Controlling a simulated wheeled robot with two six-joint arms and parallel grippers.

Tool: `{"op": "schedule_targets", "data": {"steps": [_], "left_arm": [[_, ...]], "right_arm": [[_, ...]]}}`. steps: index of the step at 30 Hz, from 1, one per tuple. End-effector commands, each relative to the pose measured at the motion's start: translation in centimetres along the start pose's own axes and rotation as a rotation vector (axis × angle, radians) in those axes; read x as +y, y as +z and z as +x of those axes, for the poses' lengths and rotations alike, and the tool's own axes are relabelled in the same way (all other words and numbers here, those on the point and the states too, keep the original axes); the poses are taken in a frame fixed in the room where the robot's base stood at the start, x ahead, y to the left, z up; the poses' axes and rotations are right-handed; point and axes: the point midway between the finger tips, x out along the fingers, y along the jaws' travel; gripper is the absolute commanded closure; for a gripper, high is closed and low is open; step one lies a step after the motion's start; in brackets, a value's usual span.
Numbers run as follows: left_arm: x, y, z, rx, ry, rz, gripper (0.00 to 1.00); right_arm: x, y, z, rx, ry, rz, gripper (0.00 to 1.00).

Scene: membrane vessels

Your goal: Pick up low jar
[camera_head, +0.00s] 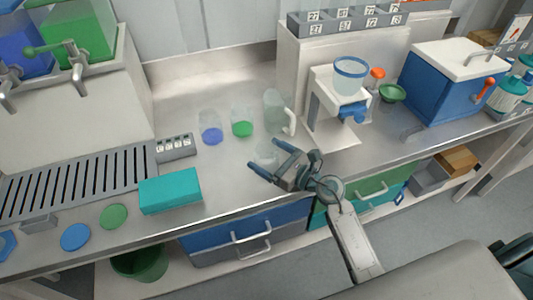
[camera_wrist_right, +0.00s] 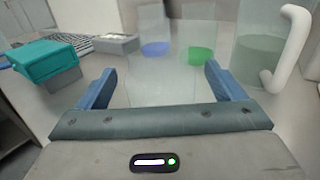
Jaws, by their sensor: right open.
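A clear, low glass jar (camera_head: 265,153) stands on the steel counter near its front edge, in front of the taller vessels. In the right wrist view a faint transparent jar (camera_wrist_right: 162,85) shows between my fingers, its outline hard to make out. My right gripper (camera_head: 267,160) is open beside the jar, with its blue fingers pointing toward it. In the wrist view the fingers (camera_wrist_right: 160,88) are spread on either side of the glass, and contact cannot be told. My left gripper is not in view.
Behind stand a clear vessel with a blue bottom (camera_head: 211,133), one with a green bottom (camera_head: 242,128) and a pitcher with a white handle (camera_head: 274,110). A teal block (camera_head: 170,191) lies left. A white dispenser stand (camera_head: 328,105) is at right.

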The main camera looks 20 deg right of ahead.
Motion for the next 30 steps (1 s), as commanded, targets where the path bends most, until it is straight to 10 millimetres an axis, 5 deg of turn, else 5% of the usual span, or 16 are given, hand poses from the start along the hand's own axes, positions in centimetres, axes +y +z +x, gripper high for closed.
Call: {"op": "schedule_targets", "data": {"steps": [11,18,30], "left_arm": [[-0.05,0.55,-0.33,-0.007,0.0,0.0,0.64],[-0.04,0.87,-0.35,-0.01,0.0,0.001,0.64],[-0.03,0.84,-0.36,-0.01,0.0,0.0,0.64]], "right_arm": [[0.02,-0.06,1.23,0.0,0.0,0.0,0.13],[0.02,-0.06,1.21,0.0,0.0,0.0,0.59],[0.01,0.46,1.21,0.0,0.0,-0.002,0.59]]}}
